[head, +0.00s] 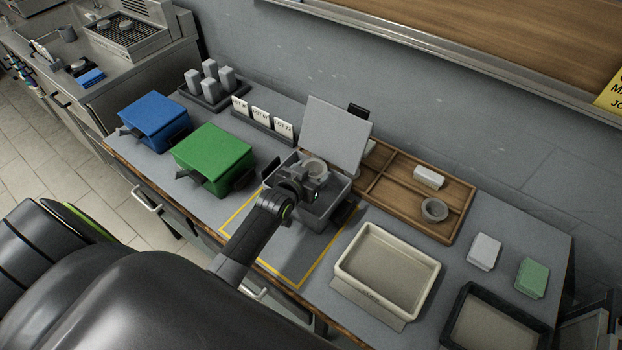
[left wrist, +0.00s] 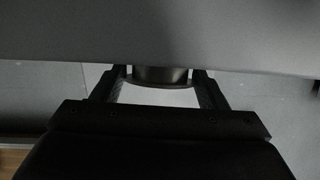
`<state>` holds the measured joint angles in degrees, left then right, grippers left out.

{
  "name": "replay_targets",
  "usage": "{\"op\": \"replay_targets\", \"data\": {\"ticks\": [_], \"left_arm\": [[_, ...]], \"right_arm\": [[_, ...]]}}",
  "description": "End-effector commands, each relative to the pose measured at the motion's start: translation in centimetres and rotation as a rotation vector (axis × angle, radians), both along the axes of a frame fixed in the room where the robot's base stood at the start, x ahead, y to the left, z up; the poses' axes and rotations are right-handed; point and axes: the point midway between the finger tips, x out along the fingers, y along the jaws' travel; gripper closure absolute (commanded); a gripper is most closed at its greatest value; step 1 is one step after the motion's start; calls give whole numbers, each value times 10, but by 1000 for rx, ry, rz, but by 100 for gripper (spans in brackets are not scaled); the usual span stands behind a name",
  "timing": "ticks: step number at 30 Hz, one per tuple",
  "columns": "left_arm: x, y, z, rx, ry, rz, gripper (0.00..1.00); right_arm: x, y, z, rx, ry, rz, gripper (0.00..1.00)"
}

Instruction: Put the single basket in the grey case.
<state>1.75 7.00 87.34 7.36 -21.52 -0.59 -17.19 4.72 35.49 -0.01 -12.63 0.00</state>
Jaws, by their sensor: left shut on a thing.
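The grey case (head: 309,222) stands open on the bench inside a yellow outline, with its lid (head: 335,135) raised at the back. My left gripper (head: 316,180) is over the case opening, in front of the lid. It is shut on a small round metal basket (head: 315,166), which also shows between the fingers in the left wrist view (left wrist: 160,75). The basket is partly hidden by the gripper, and I cannot tell how far it is from the case floor. My right gripper is not in view.
A closed green case (head: 213,152) and blue case (head: 154,119) stand left. A cream tray (head: 347,276) stands at the front right.

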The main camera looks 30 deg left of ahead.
Motion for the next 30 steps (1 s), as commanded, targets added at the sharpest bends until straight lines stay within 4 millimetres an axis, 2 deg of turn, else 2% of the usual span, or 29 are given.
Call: {"op": "replay_targets", "data": {"ticks": [3,7,17,30], "left_arm": [[0,-1,-17,-3,2,0,55],[0,-1,-29,-2,1,1,55],[0,0,-31,-1,-1,0,55],[-2,0,-47,-5,10,2,55]], "right_arm": [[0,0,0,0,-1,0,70],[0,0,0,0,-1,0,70],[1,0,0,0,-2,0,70],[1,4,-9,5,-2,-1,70]]}}
